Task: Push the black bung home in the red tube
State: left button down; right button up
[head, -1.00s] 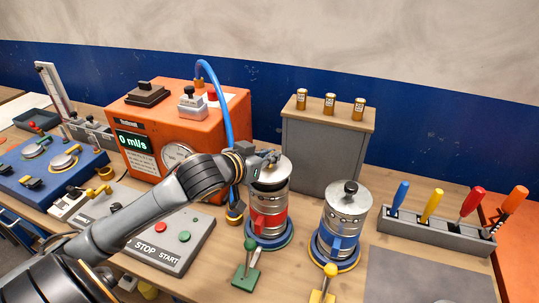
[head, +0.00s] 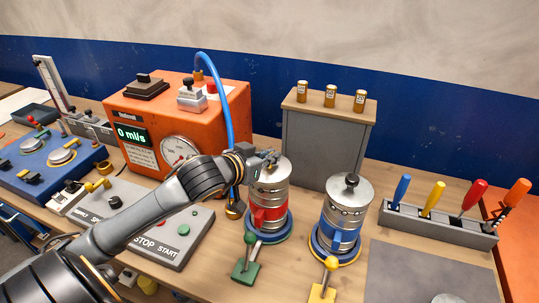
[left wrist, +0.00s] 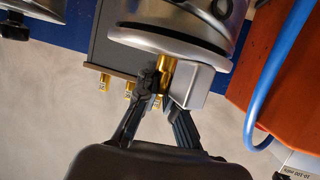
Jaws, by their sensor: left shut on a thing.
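The red tube (head: 281,198) is a silver canister with a red handle (head: 265,216), upright on a blue ring base. My left gripper (head: 268,159) is at its round silver top, and the black bung is hidden by the fingers there. In the left wrist view the gripper (left wrist: 165,90) is shut at a brass stem (left wrist: 167,70) beside the round lid (left wrist: 165,46); what exactly lies between the pads is partly hidden. A pale grey block shows beside the right finger. My right gripper is in neither view.
A blue-handled silver tube (head: 347,212) with a black knob stands close on the right. A grey cabinet (head: 322,145) is behind, an orange machine (head: 190,130) with a blue hose (head: 222,95) left. Green (head: 246,270) and yellow (head: 322,290) levers stand in front.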

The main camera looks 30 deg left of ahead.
pick_arm(q)
jog(key=shift+f, duration=0.25)
jog(key=c, duration=1.4)
grip_release()
notch_tip(320, 180, up, 10)
jog(key=shift+r, duration=0.1)
